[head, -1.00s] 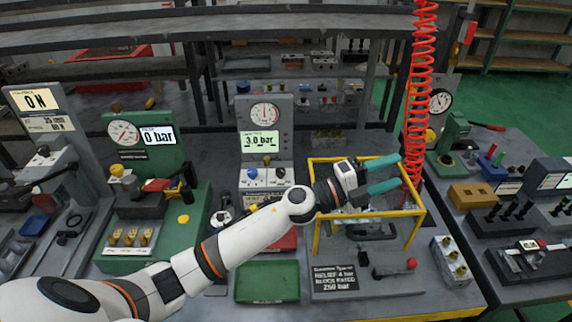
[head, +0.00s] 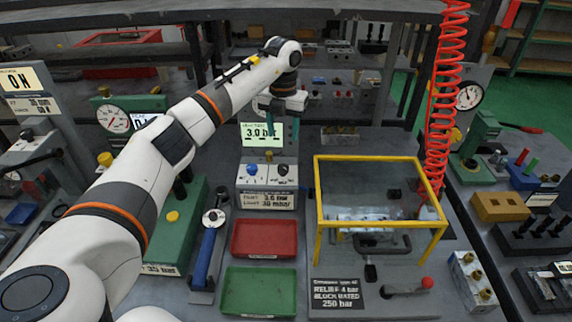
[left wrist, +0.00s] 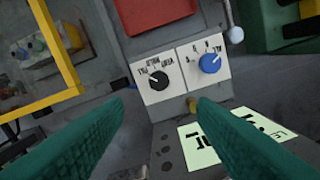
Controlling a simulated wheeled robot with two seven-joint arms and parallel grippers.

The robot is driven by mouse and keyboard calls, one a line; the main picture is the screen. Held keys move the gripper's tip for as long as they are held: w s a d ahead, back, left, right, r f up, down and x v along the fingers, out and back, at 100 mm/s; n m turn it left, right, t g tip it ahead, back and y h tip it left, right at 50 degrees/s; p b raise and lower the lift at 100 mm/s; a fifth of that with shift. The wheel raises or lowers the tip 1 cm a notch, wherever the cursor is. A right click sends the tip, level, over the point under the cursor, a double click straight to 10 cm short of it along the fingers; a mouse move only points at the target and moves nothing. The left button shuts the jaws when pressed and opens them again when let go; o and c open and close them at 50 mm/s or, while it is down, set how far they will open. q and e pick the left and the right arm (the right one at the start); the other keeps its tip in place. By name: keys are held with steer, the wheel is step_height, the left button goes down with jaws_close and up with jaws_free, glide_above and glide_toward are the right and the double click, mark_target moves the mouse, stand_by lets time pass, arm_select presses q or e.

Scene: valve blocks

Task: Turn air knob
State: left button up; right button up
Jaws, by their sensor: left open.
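The grey test unit carries a white panel with two knobs. The blue knob (head: 252,169) is on the left and the black knob (head: 284,170) on the right. In the left wrist view the panel appears turned round, with the blue knob (left wrist: 210,63) right of the black knob (left wrist: 159,81). I cannot read which label names air. The display (head: 258,134) above shows 3.0 bar. My left gripper (head: 278,107) is open and empty, above and behind the knobs near the display. Its teal fingers (left wrist: 160,106) point towards the panel, apart from both knobs. My right gripper is out of view.
A yellow-framed clear guard (head: 380,221) stands right of the unit. A red tray (head: 264,239) and a green tray (head: 259,291) lie in front of it. A red coiled hose (head: 437,120) hangs at the right. A green gauge stand (head: 186,225) is at the left.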

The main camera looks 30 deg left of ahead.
mark_target(283, 167)
arm_select(q)
steer(key=f+p, duration=0.1)
steer(key=f, duration=0.4)
steer(key=f+p, duration=0.1)
steer(key=f, duration=0.4)
steer(key=shift+s+d, duration=0.1)
steer(key=shift+s, duration=0.1)
steer(key=shift+f, duration=0.55)
steer(key=c, duration=1)
